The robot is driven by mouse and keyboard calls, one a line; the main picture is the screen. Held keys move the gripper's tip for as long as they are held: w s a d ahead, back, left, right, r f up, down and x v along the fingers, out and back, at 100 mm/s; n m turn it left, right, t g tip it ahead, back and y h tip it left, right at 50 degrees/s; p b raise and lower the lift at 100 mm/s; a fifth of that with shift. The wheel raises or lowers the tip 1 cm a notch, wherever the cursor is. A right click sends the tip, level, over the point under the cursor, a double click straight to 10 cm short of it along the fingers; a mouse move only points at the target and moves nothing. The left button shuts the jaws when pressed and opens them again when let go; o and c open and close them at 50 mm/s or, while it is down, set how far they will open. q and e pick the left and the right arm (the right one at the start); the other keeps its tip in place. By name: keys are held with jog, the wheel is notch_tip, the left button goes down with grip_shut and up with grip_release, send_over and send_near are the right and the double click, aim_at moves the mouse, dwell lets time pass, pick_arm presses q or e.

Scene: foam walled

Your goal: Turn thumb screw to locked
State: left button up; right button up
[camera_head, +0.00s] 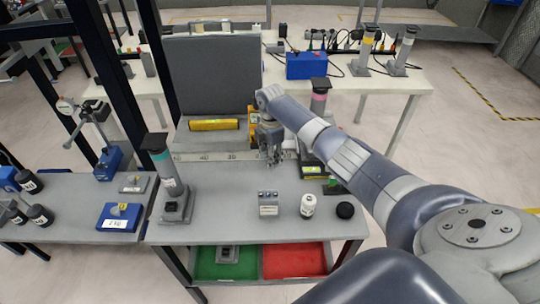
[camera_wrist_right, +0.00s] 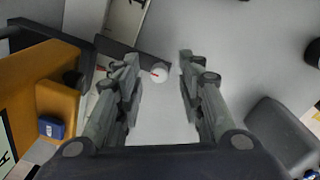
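In the head view my right gripper (camera_head: 272,160) points down over the back of the grey bench, and I cannot make out the knob there. Whether the knob is locked cannot be told. My left gripper is not in view.
A yellow level (camera_head: 214,125) and a large dark panel (camera_head: 212,75) stand behind. A grey box (camera_head: 269,205), a white bottle (camera_head: 308,205) and a black ball (camera_head: 345,210) stand at the bench front. A post (camera_head: 170,180) stands left. Green and red trays lie below.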

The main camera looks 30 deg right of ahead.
jog(key=shift+f, duration=0.1)
jog(key=shift+c, duration=0.5)
grip_shut()
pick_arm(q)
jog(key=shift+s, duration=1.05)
